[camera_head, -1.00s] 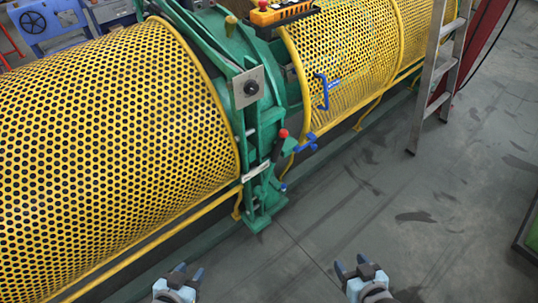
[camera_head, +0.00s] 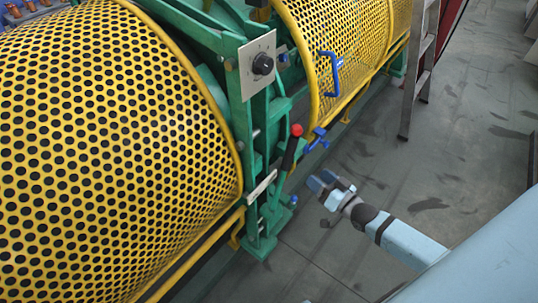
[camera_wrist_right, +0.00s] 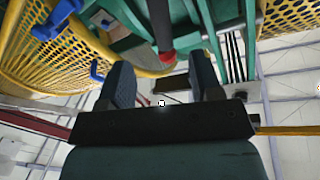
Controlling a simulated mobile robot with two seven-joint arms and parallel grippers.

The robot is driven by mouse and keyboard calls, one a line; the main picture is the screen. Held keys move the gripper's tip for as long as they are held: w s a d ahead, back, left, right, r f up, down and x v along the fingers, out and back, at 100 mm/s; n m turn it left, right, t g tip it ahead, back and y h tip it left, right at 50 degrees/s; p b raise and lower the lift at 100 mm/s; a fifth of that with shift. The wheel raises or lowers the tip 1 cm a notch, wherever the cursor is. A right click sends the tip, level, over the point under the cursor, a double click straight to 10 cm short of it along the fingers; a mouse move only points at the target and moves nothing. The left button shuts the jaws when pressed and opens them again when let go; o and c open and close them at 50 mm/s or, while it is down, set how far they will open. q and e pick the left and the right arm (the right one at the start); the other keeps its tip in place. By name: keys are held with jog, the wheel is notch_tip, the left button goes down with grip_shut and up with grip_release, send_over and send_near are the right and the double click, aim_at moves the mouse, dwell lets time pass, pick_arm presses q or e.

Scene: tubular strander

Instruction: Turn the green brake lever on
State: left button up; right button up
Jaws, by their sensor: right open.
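The brake lever, with a black grip (camera_head: 289,153) and a red ball knob (camera_head: 296,130), stands tilted on the green machine frame (camera_head: 246,135). My right gripper (camera_head: 330,185) is open and empty, to the right of and below the lever in the head view, and apart from it. In the right wrist view, the lever's dark grip (camera_wrist_right: 160,22) and red knob (camera_wrist_right: 167,57) show just beyond and between the open fingers of the right gripper (camera_wrist_right: 162,78). My left gripper is out of view.
Yellow perforated guards (camera_head: 100,150) flank the green frame, with a second guard (camera_head: 340,40) to the right. A blue handle (camera_head: 329,75) and blue clamp (camera_head: 317,139) sit near the lever. A ladder (camera_head: 420,65) stands at the back right. Grey floor (camera_head: 390,165) is open.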

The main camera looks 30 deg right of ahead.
aim_at(290, 153)
jog(key=w, duration=0.4)
jog(key=w+a+b, duration=0.1)
jog(key=w, duration=0.3)
jog(key=w+a, duration=0.1)
jog(key=w, duration=0.4)
jog(key=shift+a+r, duration=0.1)
jog(key=shift+a, duration=0.05)
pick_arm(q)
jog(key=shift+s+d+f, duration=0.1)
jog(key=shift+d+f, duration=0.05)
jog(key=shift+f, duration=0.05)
